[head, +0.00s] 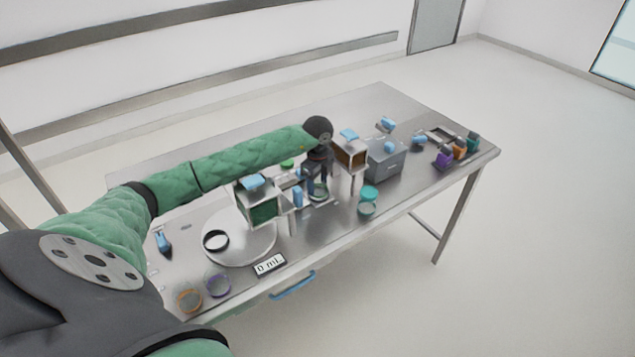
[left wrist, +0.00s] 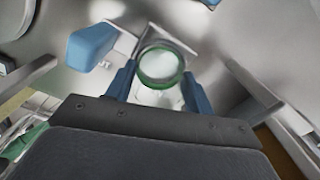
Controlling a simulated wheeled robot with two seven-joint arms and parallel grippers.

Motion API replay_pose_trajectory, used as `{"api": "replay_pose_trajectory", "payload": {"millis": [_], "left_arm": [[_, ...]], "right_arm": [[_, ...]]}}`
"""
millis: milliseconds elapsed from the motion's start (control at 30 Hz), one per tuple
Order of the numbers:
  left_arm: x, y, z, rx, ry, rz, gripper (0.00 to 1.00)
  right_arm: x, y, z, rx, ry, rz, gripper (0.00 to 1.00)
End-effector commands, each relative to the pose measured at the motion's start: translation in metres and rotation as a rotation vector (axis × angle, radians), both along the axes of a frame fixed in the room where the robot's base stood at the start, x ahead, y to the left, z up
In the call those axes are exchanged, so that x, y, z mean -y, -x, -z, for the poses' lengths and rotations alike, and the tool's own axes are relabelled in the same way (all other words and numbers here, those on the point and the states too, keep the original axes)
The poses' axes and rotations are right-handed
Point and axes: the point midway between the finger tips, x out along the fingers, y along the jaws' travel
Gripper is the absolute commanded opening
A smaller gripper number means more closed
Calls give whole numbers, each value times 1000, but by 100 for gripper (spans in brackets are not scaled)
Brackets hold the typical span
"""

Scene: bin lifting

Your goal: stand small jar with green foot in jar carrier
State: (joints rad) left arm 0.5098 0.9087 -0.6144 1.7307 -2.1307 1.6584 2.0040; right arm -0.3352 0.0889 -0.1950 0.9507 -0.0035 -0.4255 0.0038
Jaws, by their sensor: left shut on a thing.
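My left gripper (head: 317,182) reaches down over the middle of the table. It is shut on a small clear jar with a green ring (head: 319,193). In the left wrist view the jar (left wrist: 161,66) shows between the two blue fingertips (left wrist: 163,88), seen from above along its length. A light grey metal frame with a blue handle (left wrist: 92,45) lies just beyond the jar; it seems to be the jar carrier. I cannot tell whether the jar stands in it or hangs above it. The arm hides part of this area. My right gripper is not in view.
A green-sided box (head: 262,211) and a brown-sided box (head: 350,154) on legs flank the gripper closely. A grey bin (head: 386,160) stands to the right, with a teal-topped jar (head: 369,194) in front. A round white plate (head: 250,244) lies left. The far table corner is clear.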

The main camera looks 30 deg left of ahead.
Motion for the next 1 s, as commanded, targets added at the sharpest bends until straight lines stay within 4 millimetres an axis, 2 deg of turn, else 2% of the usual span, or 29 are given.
{"api": "replay_pose_trajectory", "payload": {"millis": [433,1000], "left_arm": [[0,0,10,0,0,0,28],[0,0,9,0,0,0,28]], "right_arm": [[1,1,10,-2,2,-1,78],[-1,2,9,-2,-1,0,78]]}}
